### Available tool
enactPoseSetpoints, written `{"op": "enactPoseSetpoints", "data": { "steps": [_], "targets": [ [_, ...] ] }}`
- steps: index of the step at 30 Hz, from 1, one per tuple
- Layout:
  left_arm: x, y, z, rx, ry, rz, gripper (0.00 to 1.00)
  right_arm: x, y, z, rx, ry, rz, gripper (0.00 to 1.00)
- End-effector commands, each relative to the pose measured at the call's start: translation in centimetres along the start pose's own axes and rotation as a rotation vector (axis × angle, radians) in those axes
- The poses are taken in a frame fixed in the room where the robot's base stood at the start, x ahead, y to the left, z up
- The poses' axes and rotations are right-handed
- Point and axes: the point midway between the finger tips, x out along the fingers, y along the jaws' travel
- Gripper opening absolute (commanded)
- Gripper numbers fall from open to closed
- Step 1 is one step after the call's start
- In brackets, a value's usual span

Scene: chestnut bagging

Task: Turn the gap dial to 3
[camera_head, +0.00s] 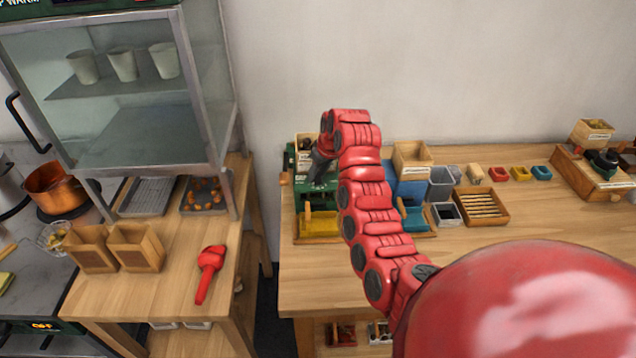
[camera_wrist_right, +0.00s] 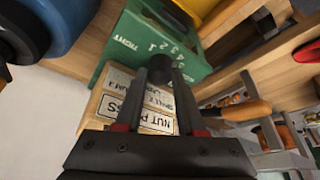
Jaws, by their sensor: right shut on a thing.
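The green nut press (camera_head: 290,160) stands at the left end of the wooden table, partly hidden behind my right arm. In the right wrist view its green housing (camera_wrist_right: 118,65) carries the word TIGHT and a row of digits. The black gap dial (camera_wrist_right: 160,68) sits beside these digits, between my fingertips. My right gripper (camera_wrist_right: 160,76) is shut on the dial. In the head view the right gripper (camera_head: 318,167) reaches the press from above. Which digit the dial points at cannot be told. My left gripper is not in view.
A wooden-handled part (camera_wrist_right: 245,110) juts out near the gripper. A slatted wooden tray (camera_head: 482,207) stands to the right. The table front is mostly clear.

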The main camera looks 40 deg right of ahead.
Motion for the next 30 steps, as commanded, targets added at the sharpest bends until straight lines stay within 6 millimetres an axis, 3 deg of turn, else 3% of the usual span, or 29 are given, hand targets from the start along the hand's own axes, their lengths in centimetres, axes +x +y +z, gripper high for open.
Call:
{"op": "enactPoseSetpoints", "data": {
  "steps": [1, 13, 30],
  "targets": [
    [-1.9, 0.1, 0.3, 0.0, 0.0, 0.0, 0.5, 0.7, 0.2, 0.1, -0.041, 0.007, -0.011, 0.0],
    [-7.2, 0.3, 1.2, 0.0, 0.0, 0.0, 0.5, 0.4, 0.4, 0.1, -0.392, 0.001, -0.16, 0.0],
    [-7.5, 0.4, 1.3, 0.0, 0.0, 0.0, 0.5, -0.1, 0.3, -0.3, -0.639, 0.003, -0.266, 0.0]
  ]
}}
